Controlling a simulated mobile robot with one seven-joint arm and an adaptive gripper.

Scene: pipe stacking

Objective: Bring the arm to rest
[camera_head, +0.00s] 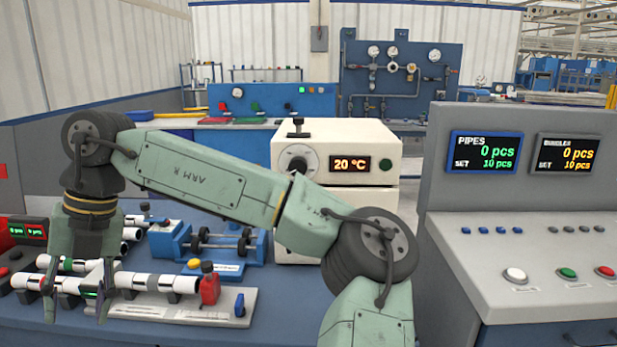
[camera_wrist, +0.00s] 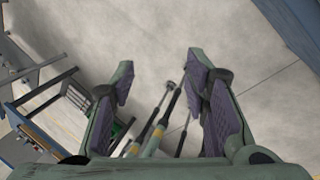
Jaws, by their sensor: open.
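My green arm reaches across the head view and bends down at the left. My gripper (camera_head: 76,295) points downward there, with its two fingers spread. In the head view it overlaps a rack of white pipes (camera_head: 174,284); how far apart they are in depth I cannot tell. In the wrist view my gripper (camera_wrist: 160,78) is open, with purple pads facing each other and nothing held between them. Pale floor (camera_wrist: 150,25) and dark rods with yellow bands (camera_wrist: 160,130) show beyond the fingers.
A grey console (camera_head: 530,250) at right shows 0 pcs on both displays. Frame-like equipment (camera_wrist: 45,110) stands left in the wrist view.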

